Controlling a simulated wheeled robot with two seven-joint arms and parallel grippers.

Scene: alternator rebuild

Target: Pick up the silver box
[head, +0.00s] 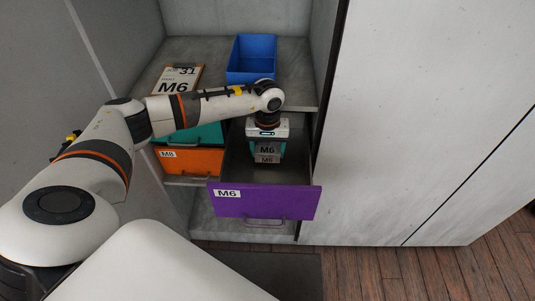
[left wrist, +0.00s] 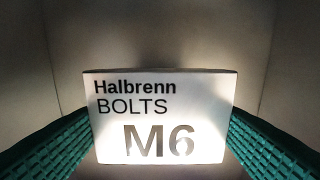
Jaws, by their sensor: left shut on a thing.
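The silver box (head: 267,159) carries an M6 label and sits inside the open purple-fronted drawer (head: 290,204). In the left wrist view its top face (left wrist: 160,116) reads "Halbrenn BOLTS M6". My left gripper (head: 267,148) reaches down into the drawer from above, with its green fingers on both sides of the box. It is shut on the box. I cannot tell whether the box touches the drawer floor. My right gripper is not in view.
A blue bin (head: 251,60) and a clipboard card (head: 178,80) reading M6 are on the shelf above. Cabinet walls flank the drawer, with a large pale panel (head: 420,120) at right.

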